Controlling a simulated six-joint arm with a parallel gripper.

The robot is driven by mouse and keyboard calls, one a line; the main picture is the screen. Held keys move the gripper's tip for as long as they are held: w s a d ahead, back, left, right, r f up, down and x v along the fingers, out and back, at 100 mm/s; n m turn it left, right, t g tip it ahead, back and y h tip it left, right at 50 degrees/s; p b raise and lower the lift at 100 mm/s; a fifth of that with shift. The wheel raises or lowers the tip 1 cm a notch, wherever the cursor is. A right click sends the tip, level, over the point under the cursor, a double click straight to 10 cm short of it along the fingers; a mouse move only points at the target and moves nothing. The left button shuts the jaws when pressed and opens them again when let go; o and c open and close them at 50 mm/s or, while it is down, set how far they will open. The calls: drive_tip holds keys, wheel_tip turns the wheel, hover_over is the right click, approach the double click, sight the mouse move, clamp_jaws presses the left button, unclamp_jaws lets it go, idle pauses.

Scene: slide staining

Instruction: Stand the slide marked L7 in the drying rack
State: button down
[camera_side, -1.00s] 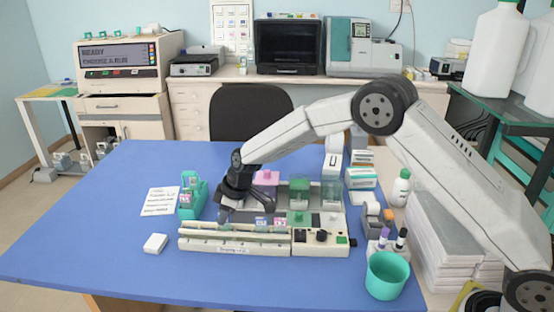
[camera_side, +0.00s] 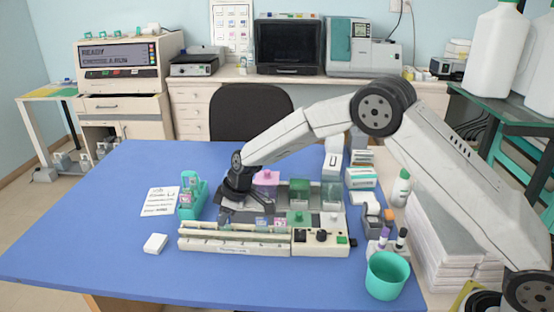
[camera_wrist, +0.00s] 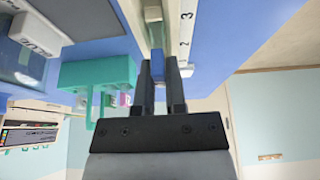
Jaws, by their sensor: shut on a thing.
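My gripper (camera_side: 236,214) is low over the left-middle part of the rack. In the wrist view my gripper (camera_wrist: 160,72) is shut on a narrow blue-ended slide (camera_wrist: 157,64), close to the rack. No L7 mark is readable, and most of the slide is hidden by the fingers. I cannot tell whether it touches the rack.
A teal slide holder (camera_side: 187,211) with pink-labelled slides stands left of my gripper. Labelled slides (camera_side: 279,222) show at the rack's right part. Staining jars (camera_side: 299,190) stand behind, and a control box (camera_side: 325,247) adjoins on the right. The table's left front is mostly clear.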

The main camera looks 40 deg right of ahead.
drive_tip(key=c, duration=0.6)
unclamp_jaws()
drive_tip(key=shift+f, duration=0.1)
drive_tip(key=shift+v, duration=3.95)
